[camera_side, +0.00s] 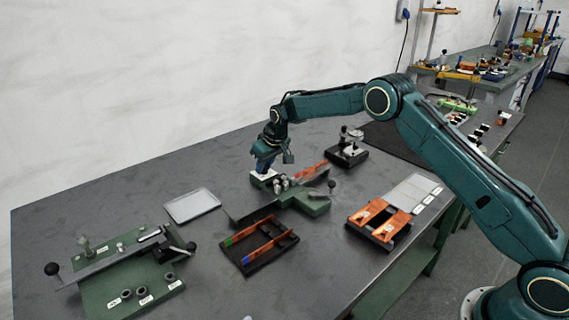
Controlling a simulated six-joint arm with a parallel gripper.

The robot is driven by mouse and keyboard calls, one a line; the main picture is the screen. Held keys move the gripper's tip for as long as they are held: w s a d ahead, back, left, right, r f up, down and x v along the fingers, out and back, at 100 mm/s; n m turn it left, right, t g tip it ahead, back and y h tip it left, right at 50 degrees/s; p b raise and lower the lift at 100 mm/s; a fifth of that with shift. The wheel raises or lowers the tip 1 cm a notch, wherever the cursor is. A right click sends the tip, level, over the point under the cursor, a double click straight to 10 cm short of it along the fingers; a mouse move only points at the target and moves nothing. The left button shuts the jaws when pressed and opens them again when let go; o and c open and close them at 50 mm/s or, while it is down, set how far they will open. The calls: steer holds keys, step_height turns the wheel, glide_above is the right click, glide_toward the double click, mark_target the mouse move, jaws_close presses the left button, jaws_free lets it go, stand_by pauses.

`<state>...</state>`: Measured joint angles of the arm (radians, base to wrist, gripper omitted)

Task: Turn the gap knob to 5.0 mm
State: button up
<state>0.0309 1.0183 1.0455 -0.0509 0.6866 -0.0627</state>
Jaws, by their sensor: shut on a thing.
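My gripper (262,167) points down at the left back end of a green bench device (302,202). Its fingers are shut on the gap knob, which they almost wholly hide. A small white plate (257,178) shows just under the fingertips. The knob's pointer and any scale marks are too small or hidden to read. Small pale metal posts (281,183) stand on the device just right of the gripper. An orange copper strip (312,171) lies on the device's back right part.
A grey tray (192,206) lies to the left. A larger green fixture with a lever (110,287) stands front left. Black racks with copper pieces (262,262) and (365,231) lie in front. A small black-based instrument (348,157) stands behind right. The table's back left is clear.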

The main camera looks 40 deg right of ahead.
steer(key=n, duration=0.2)
steer(key=n+y, duration=0.1)
steer(key=n, duration=0.1)
steer(key=shift+d+n+g+y, duration=0.2)
steer(key=shift+n+g+y, duration=0.1)
steer(key=shift+w+n+g+y, duration=0.1)
steer(key=shift+n+g+y, duration=0.2)
steer(key=shift+n, duration=0.7)
steer(key=shift+w+n+g+y, duration=0.1)
steer(key=shift+n+y, duration=0.3)
steer(key=shift+n, duration=0.6)
steer(key=o, duration=1)
steer(key=shift+s, duration=0.1)
steer(key=shift+d+r, duration=0.1)
steer(key=shift+r, duration=0.05)
steer(key=v, duration=1.3)
steer(key=shift+r, duration=0.25)
